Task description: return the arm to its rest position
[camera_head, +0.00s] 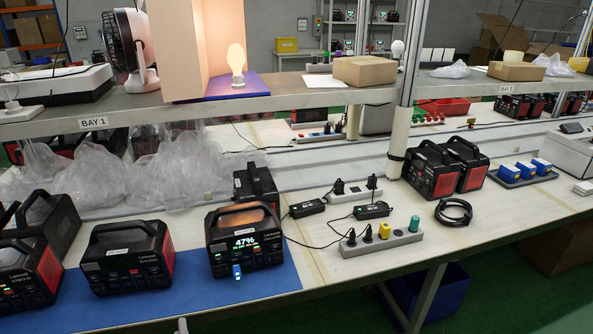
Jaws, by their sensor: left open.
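Only a small pale tip of my left gripper (182,326) shows, at the bottom edge in front of the blue mat (272,283); the rest of it and its arm are out of frame. It holds nothing that I can see and is apart from the things on the bench. My right gripper does not show. A power station (246,240) with a lit 47% display stands upright on the mat, with a small blue plug at its front. Another power station (126,259) stands to its left.
A power strip (382,243) with several plugs, two black adapters (371,211) and a coiled black cable (453,212) lie to the right. The shelf (300,98) with a lit bulb (237,62) overhangs the bench. An upright post (402,100) rises at centre right.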

